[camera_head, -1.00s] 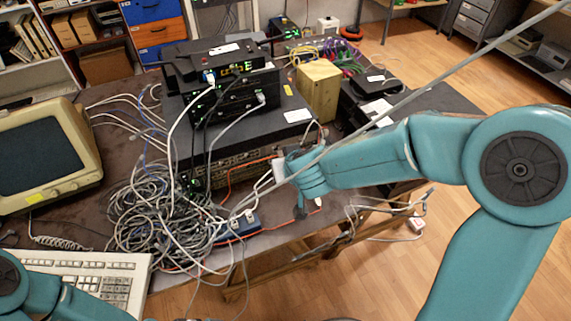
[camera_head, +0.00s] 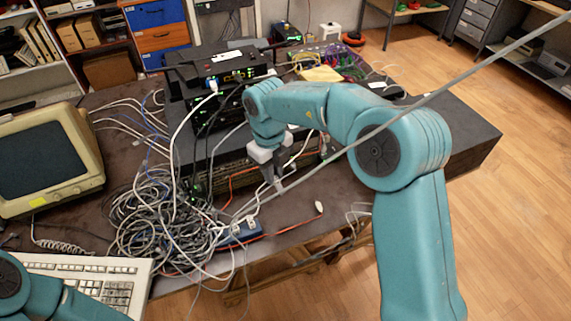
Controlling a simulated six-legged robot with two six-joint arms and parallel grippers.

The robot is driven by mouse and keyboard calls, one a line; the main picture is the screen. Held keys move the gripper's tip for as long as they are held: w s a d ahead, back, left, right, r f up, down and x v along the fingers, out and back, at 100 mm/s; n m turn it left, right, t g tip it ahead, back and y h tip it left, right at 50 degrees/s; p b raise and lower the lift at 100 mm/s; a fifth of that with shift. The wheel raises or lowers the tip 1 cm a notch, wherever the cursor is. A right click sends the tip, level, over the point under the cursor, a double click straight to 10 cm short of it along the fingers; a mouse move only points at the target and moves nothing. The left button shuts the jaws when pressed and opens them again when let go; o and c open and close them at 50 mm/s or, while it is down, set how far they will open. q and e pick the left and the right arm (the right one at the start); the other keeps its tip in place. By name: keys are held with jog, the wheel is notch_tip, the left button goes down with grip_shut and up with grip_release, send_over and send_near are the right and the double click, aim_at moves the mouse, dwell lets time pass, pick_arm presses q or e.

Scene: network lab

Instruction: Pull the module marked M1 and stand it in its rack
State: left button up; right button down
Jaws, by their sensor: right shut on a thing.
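My right gripper (camera_head: 279,182) points down over the front part of the table, before the lower front of the stacked network equipment (camera_head: 235,170). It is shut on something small. The fingers and cables crossing there hide its shape, and I cannot read a mark on it. I cannot make out the M1 marking on any module, and cannot tell which thing is the module's rack. My left arm shows only as a teal part in the lower left corner; its gripper is out of view.
A tangle of grey cables (camera_head: 150,215) lies left of the gripper. A blue power strip (camera_head: 238,233) sits near the table's front edge. A beige monitor (camera_head: 45,155) and keyboard (camera_head: 85,280) stand left. A cable crosses the view diagonally.

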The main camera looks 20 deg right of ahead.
jog(key=a+f+m+t, duration=0.3)
jog(key=a+m, duration=0.3)
jog(key=a, duration=0.1)
jog(key=n+t+b, duration=0.2)
jog(key=t, duration=0.4)
send_over(222, 241)
jog(key=shift+s+f, duration=0.2)
jog(key=shift+f, duration=4)
jog(key=c, duration=1.7)
grip_release()
jog(key=shift+c, duration=0.2)
grip_shut()
